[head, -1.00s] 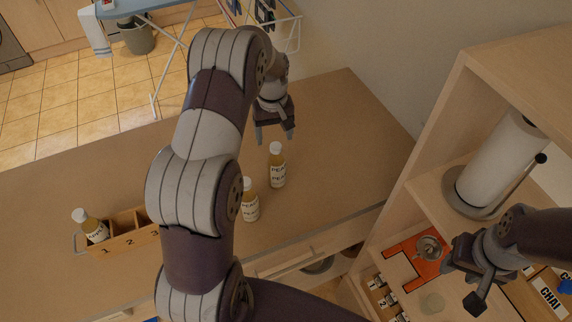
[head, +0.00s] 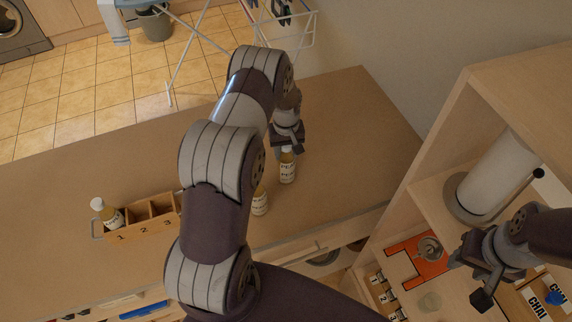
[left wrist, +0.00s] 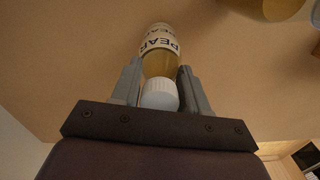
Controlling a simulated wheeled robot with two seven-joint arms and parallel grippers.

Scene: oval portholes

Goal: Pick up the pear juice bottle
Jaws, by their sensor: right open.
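The pear juice bottle (head: 287,168) has a white cap, yellowish juice and a white label. It stands upright on the brown counter; its PEAR label shows in the left wrist view (left wrist: 158,45). My left gripper (head: 287,147) is above it, with the cap and neck between its fingers. My right gripper (head: 472,280) is open and empty at the shelf unit on the right.
A similar bottle (head: 260,203) stands close by, partly behind my left arm. A numbered wooden crate (head: 147,229) holds another bottle (head: 105,213) at its left end. The shelf unit holds a paper towel roll (head: 497,172). The counter's far right is clear.

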